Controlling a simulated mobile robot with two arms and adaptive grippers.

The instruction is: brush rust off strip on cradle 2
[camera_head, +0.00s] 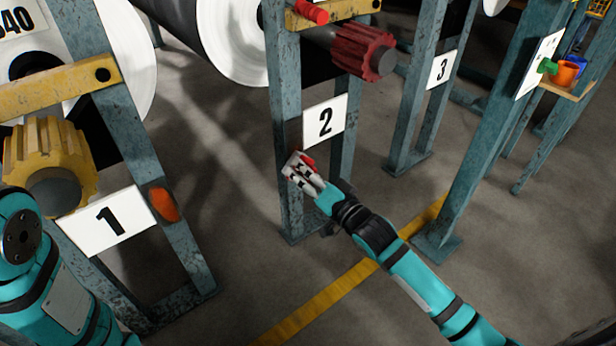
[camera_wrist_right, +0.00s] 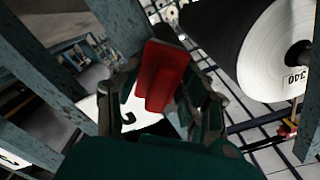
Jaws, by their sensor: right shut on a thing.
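Cradle 2 is the worn blue-grey stand (camera_head: 286,95) with a white sign "2" (camera_head: 325,121). My right gripper (camera_head: 298,170) is at its near post, just below and left of the sign. It is shut on a red block-like tool (camera_wrist_right: 162,75), of which a little red shows in the head view (camera_head: 308,160). I cannot tell whether the tool touches the post. No rust strip can be made out on cradle 2; the gripper covers part of the post. My left arm is at the lower left; its gripper is out of view.
Cradle 1 with sign "1" (camera_head: 108,221) stands at left, with an orange oval patch (camera_head: 164,204) on its post. A red toothed hub (camera_head: 364,52) juts out above sign 2. A shelf with small cups (camera_head: 565,74) is at right. The floor around the yellow line (camera_head: 340,287) is clear.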

